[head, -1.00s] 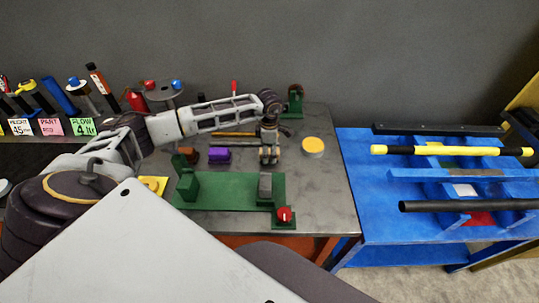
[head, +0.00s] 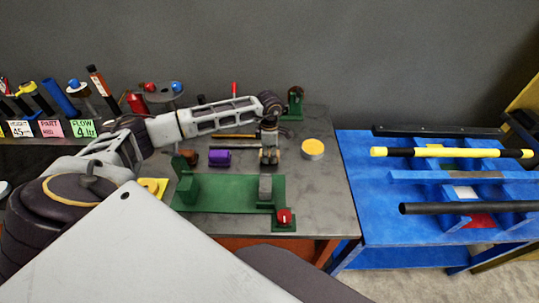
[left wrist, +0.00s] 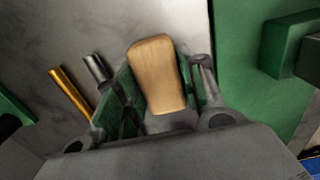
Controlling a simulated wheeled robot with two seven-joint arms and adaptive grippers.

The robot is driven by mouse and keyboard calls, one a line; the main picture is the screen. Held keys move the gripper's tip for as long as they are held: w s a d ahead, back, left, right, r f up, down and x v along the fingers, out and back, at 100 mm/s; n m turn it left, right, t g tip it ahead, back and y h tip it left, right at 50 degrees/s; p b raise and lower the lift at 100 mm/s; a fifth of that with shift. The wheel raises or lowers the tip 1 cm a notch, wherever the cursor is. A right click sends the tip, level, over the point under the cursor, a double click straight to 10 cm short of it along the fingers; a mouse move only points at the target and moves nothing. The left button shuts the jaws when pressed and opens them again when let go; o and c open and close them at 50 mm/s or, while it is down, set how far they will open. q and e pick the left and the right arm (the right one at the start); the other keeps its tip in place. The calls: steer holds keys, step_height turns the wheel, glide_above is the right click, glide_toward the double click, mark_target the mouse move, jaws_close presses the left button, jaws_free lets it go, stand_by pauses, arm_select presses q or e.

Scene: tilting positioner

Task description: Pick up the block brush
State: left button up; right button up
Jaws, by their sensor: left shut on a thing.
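The block brush (left wrist: 153,72) shows in the left wrist view as a rounded, tan wooden back. It lies between the two fingers of my left gripper (left wrist: 158,92), which is shut on it. Its underside is hidden. In the head view my left gripper (head: 269,157) points down over the grey table, just behind the green fixture plate. There the brush is mostly hidden by the fingers, and I cannot tell whether it touches the table. My right gripper is not in view.
A green fixture (head: 225,192) with upright blocks and a red knob (head: 284,215) stands in front. A purple block (head: 219,157) lies left of the gripper, a yellow-topped round tin (head: 313,147) right. A blue rack (head: 375,205) with bars stands at the right.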

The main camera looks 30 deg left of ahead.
mark_target(269, 153)
arm_select(q)
steer(key=shift+r+b, duration=0.8)
steer(key=shift+r, duration=4.15)
steer(key=o, duration=0.5)
steer(key=shift+c, duration=0.2)
steer(key=c, duration=0.3)
steer(key=shift+c, duration=0.2)
steer(key=shift+s+f, duration=0.1)
